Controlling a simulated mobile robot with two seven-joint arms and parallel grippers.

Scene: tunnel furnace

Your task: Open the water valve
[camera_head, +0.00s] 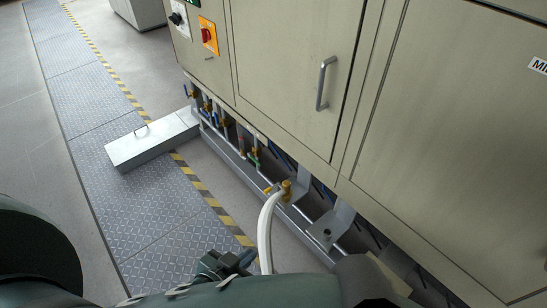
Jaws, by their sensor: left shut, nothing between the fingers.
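A brass valve fitting (286,190) with a small yellow handle (270,189) sits low under the cabinet, and a white hose (264,232) runs down from it. Further left along the same pipe row are several small valves, including ones with a blue handle (188,92) and a green part (254,163). Which one is the water valve cannot be told from any label here. My left gripper (246,258) is low in the picture, shut and empty, beside the hose and below the brass fitting. It seems apart from the fitting. My right gripper is not visible.
The beige cabinet (290,60) overhangs the pipe row and has a metal door handle (325,83) and a red rotary switch (208,34). A grey metal box (150,140) lies on the floor. Checkered floor plates (100,95) beside the yellow-black stripe are mostly clear.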

